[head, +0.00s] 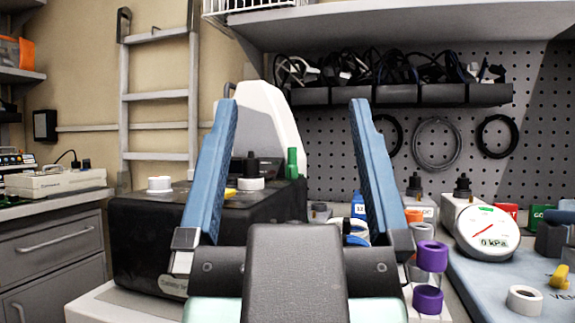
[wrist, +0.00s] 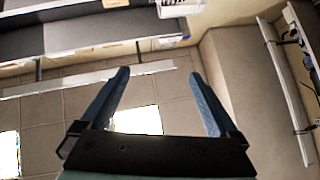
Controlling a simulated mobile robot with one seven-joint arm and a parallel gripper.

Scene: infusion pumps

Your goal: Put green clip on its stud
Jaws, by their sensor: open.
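A small upright green piece (head: 292,163), which looks like the green clip, stands at the back right of a black box's top, between my fingers in the head view. A black post (head: 251,165) with a white ring (head: 251,184) at its base stands to its left. I cannot tell which stud belongs to the clip. My gripper (head: 294,102) is open and empty, raised in front of the box. In the wrist view my gripper (wrist: 158,73) points at the ceiling and upper walls, with nothing between the fingers.
The black box (head: 145,240) fills the centre left. A shelf (head: 400,23) overhangs the pegboard behind.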

